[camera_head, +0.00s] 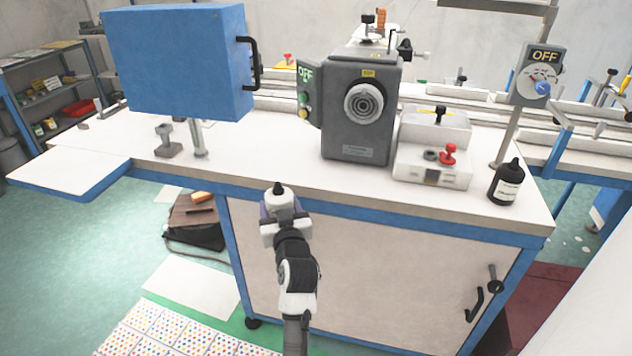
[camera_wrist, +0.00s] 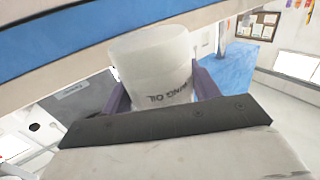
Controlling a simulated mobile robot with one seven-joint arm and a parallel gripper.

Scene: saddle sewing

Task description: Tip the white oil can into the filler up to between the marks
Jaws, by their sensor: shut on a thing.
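The white oil can (camera_wrist: 150,62) fills the middle of the wrist view, with dark lettering ending in "OIL" on its side. My gripper (camera_wrist: 158,90) is shut on it, with a purple finger on each side. In the head view my gripper (camera_head: 281,205) is in front of the bench's front edge, and the can's pale body and dark tip (camera_head: 278,188) show there. The white unit (camera_head: 433,150) on the bench has a dark round opening (camera_head: 431,155) beside a red knob (camera_head: 449,152). I cannot tell whether that opening is the filler. No level marks can be made out.
A black bottle (camera_head: 507,182) with a white label stands at the bench's right front corner. A grey machine (camera_head: 361,110) with an "OFF" panel and a blue cabinet (camera_head: 180,62) stand on the bench (camera_head: 270,172). The bench top between them is mostly clear.

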